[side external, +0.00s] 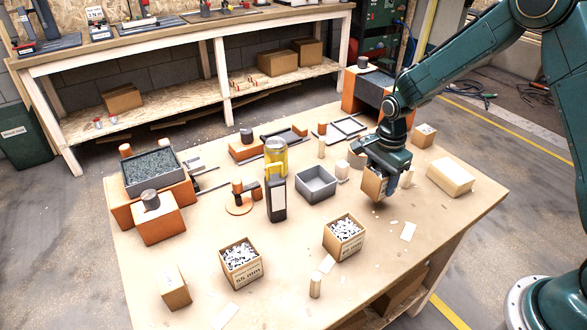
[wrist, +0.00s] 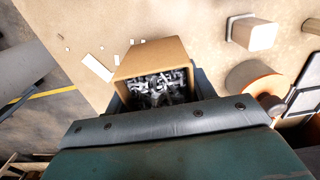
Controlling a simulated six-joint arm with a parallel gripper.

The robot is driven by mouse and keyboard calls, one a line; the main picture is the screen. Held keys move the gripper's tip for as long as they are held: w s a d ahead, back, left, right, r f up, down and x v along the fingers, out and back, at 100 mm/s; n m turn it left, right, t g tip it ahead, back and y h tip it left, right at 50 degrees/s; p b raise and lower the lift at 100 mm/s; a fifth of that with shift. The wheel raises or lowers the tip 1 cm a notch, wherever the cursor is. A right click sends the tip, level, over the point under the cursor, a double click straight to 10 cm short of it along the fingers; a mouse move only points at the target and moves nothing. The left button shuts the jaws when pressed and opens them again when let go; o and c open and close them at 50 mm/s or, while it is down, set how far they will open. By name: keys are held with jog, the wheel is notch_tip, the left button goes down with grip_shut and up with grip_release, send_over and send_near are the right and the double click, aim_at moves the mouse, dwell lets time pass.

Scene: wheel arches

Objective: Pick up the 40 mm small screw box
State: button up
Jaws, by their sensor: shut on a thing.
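My gripper (side external: 378,178) is shut on a small cardboard screw box (side external: 373,186) at the right-middle of the table. The box looks tilted, and its label is not readable. In the wrist view, the box (wrist: 150,52) is open-topped and full of grey screws, with the jaws against its sides. Its lower edge seems just above the table, but I cannot tell the gap. Two larger open boxes of white pieces stand nearer the front: one marked 55 mm (side external: 241,276) and another (side external: 345,246) to its right.
A pale block (side external: 451,177) lies to the right. A small carton (side external: 424,136) is behind. Loose white tags lie on the right front.

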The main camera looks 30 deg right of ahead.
notch_tip(320, 180, up, 15)
jog(key=shift+r, duration=0.2)
jog(key=shift+a, duration=0.1)
dwell(0.6)
